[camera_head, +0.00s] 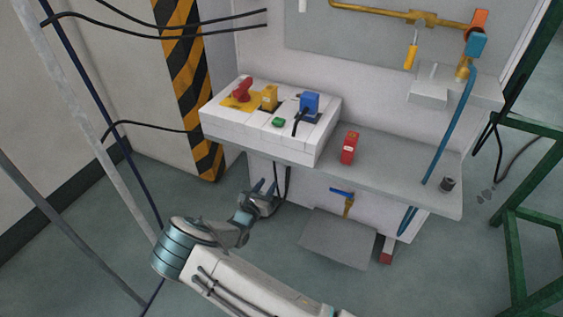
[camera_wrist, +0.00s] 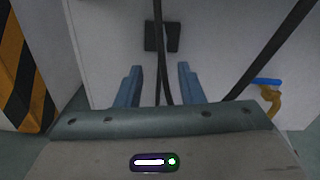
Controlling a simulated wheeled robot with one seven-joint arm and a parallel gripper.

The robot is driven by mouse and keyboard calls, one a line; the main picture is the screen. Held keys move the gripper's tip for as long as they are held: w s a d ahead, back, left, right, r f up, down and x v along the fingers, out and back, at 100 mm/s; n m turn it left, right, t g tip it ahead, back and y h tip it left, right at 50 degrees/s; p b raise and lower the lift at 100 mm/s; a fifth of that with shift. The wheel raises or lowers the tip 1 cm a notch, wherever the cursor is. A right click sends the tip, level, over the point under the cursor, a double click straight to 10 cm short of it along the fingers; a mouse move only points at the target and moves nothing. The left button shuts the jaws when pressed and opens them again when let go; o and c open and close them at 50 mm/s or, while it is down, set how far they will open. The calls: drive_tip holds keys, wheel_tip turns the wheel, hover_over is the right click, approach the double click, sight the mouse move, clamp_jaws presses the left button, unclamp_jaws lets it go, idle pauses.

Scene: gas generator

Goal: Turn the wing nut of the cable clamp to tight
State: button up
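My gripper (camera_head: 264,187) is in front of the generator's lower front panel, below the shelf. In the wrist view its two blue-grey fingers (camera_wrist: 159,78) are apart, with nothing held between them. A black cable (camera_wrist: 162,75) hangs down in the gap between the fingers. A small dark two-part fitting (camera_wrist: 152,38) sits on the panel around this cable, beyond the fingertips; it looks like the cable clamp. I cannot make out the wing nut or its angle. In the head view the clamp is not distinguishable under the shelf, only hanging cables (camera_head: 288,182).
A control box (camera_head: 262,140) with red, yellow and blue fittings overhangs above my gripper. A blue-handled valve (camera_head: 342,192) is to the right, also in the wrist view (camera_wrist: 268,90). A second black cable (camera_wrist: 272,48) slants there. A striped post (camera_head: 188,85) stands left.

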drive_tip(key=b+x, duration=0.3)
drive_tip(key=x, duration=0.9)
drive_tip(key=shift+d+b, duration=0.2)
drive_tip(key=shift+b, duration=0.15)
clamp_jaws()
